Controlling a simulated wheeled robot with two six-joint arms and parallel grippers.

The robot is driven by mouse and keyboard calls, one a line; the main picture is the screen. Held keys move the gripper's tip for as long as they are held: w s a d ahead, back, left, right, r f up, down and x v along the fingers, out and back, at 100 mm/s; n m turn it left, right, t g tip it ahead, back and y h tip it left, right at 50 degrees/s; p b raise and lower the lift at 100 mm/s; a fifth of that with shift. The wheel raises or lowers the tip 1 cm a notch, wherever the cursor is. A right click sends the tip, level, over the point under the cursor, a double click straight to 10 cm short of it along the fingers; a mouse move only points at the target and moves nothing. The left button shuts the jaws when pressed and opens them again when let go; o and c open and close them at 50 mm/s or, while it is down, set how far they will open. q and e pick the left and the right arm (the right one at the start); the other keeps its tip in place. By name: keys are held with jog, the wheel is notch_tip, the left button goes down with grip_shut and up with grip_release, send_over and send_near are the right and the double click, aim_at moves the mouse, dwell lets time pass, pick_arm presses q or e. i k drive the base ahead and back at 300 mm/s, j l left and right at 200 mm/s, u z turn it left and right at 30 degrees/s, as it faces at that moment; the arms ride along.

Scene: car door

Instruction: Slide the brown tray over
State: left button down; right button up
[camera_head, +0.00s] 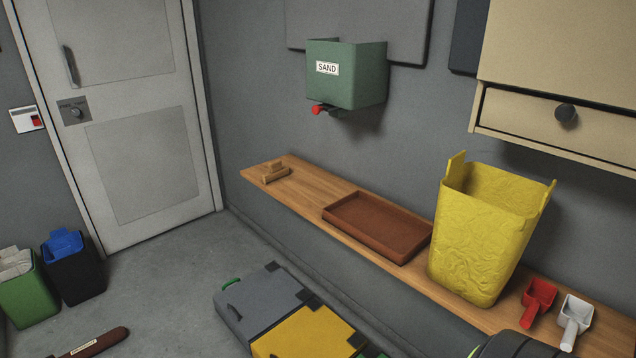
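The brown tray (378,228) is a shallow rectangular tray with low rims. It lies flat on the wooden shelf (308,185) along the wall, and it looks empty. The sand dispenser (347,85), a green box labelled SAND with a red knob (316,110) below it, hangs on the wall above and to the left of the tray. Neither of my grippers shows in the view. A dark rounded part with a green edge at the bottom right may be one of my arm links.
A yellow bucket (478,245) stands close to the tray's right end. Red (538,298) and white (575,318) scoops lie further right. A small wooden block (275,172) sits at the shelf's left end; bare shelf lies between it and the tray. A cabinet drawer (540,122) overhangs the right.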

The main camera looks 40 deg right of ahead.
aim_at(396, 236)
jog(key=i, duration=1.65)
jog(key=i+j+z, duration=0.1)
jog(key=i+z, duration=0.35)
jog(key=i+j+z, duration=0.4)
jog(key=i+l+z, duration=0.1)
jog(key=z, duration=1.8)
